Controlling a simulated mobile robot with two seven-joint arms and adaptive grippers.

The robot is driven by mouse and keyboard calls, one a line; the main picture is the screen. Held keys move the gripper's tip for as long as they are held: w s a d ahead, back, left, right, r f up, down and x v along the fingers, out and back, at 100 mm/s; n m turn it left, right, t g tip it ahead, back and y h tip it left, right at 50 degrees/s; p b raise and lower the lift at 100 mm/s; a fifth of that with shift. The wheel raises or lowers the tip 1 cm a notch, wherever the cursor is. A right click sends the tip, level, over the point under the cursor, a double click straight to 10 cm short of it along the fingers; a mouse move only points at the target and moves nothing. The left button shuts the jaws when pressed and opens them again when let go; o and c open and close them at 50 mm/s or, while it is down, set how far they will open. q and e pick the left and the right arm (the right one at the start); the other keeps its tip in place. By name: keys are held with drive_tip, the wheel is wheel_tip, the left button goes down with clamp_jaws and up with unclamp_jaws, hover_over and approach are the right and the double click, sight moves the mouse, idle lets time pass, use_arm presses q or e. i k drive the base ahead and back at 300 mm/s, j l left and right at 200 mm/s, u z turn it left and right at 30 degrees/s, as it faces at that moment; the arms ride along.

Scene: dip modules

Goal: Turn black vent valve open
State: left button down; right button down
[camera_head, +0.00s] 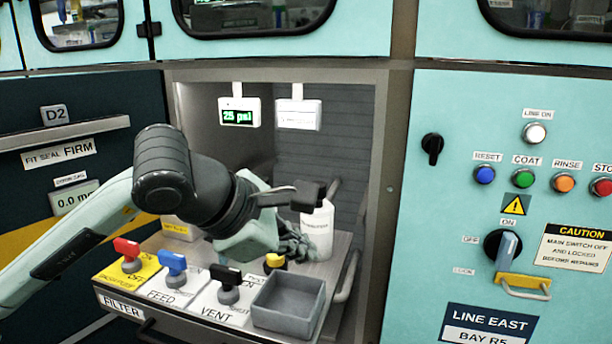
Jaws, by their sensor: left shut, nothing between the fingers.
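The black vent valve (228,284) stands on the white VENT plate at the front of the tray, with a black handle on a grey round base. Its handle lies roughly across the picture, left to right. Which marking it points at cannot be read. My left arm comes in from the left, above the valves. Its gripper (297,246) is shut and empty, behind and to the right of the black valve and apart from it. The fingers are dark and partly hidden by the wrist. My right gripper is not in view.
A red valve (128,254) and a blue FEED valve (173,268) stand left of the black one. A grey open box (288,304) is on its right. A yellow knob (275,262) and a white bottle (318,230) are close to my gripper. The niche walls enclose the back.

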sight(227, 282)
drive_tip(key=k+l, duration=0.55)
drive_tip(key=k, duration=0.15)
drive_tip(key=k+l, duration=0.55)
drive_tip(key=k, duration=0.15)
